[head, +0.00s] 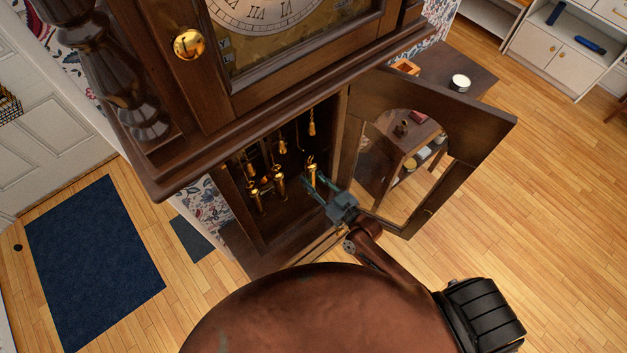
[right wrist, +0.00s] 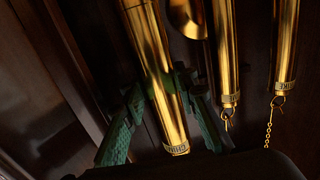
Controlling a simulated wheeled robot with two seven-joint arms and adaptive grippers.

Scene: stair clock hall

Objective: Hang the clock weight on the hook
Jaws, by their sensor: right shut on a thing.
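My right gripper (head: 316,189) reaches into the open lower case of the tall wooden clock (head: 190,105). It is shut on a brass clock weight (head: 311,175), which stands slightly tilted in the right wrist view (right wrist: 158,70). Its end band carries a partly readable label, and green fingers (right wrist: 165,95) lie on both sides of it. Above the weight in the head view, a small brass piece (head: 312,124) hangs on a line; I cannot make out its hook. The weight looks apart from it. My left gripper is not in view.
The glazed clock door (head: 485,125) stands open at right. A dark side table (head: 470,72) is behind it.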

